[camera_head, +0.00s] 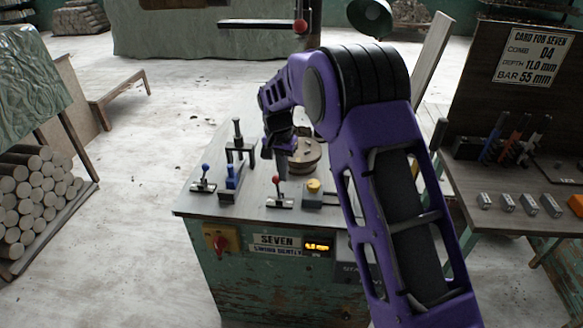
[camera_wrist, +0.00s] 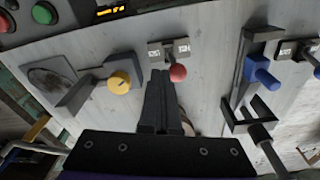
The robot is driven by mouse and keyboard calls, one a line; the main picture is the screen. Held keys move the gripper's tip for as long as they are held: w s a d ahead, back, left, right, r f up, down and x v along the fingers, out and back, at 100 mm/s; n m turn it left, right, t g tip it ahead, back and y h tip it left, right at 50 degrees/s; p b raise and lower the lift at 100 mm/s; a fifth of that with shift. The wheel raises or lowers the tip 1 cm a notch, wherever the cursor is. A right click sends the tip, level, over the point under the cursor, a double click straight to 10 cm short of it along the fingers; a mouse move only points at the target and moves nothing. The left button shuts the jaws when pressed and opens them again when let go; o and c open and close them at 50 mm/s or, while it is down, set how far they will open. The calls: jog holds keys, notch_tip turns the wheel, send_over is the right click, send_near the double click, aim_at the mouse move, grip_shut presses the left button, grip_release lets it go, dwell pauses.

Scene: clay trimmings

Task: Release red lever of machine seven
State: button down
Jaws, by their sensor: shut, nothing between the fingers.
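Machine seven (camera_head: 277,240) is a green cabinet with a grey top and a "SEVEN" plate on its front. The red lever (camera_head: 276,181) stands at the front middle of the top, a red ball on a short rod over a small metal base. In the wrist view its red ball (camera_wrist: 178,73) shows just right of the fingertips, with two small marked plates behind it. My gripper (camera_head: 268,157) is above the machine top, behind the red lever. In the wrist view my gripper (camera_wrist: 160,75) is shut and empty. Whether it touches the ball I cannot tell.
A yellow knob (camera_head: 313,186) sits right of the red lever. A blue-handled clamp (camera_head: 231,178) and a blue-ball lever (camera_head: 204,172) stand to the left. A round wooden piece (camera_head: 303,158) lies behind. A side table (camera_head: 510,177) with tools and a card is at right.

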jog(key=shift+a, duration=0.3)
jog(key=shift+r, duration=0.1)
jog(key=shift+r+p, duration=0.5)
jog(key=shift+r, duration=0.2)
notch_tip(320, 180, up, 11)
jog(key=s+d, duration=0.1)
jog(key=d, duration=0.1)
jog(key=shift+s+d+r+p, duration=0.15)
jog(key=shift+s+r+p, duration=0.05)
jog(key=shift+s+p, duration=0.15)
